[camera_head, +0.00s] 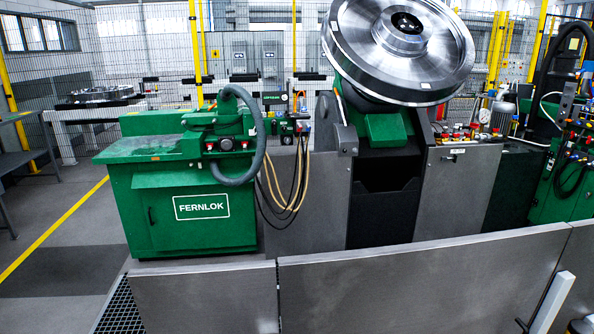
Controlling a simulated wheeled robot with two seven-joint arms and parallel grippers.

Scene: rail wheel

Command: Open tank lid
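I cannot tell for sure which part is the tank lid. A green cabinet labelled FERNLOK (190,212) stands left of centre, with a flat green top (145,148) at its left that looks closed. Wide grey metal panels (420,285) run across the foreground, with a seam between them. A pale upright bar (549,303) stands at the bottom right, its lower end cut off by the frame. Neither of my grippers is in view.
A large shiny rail wheel (400,50) sits tilted on a green and grey machine. A grey hose (255,140) and loose cables (285,190) hang beside the cabinet. Yellow-posted mesh fencing (135,60) stands behind. Clear floor (60,275) lies at left.

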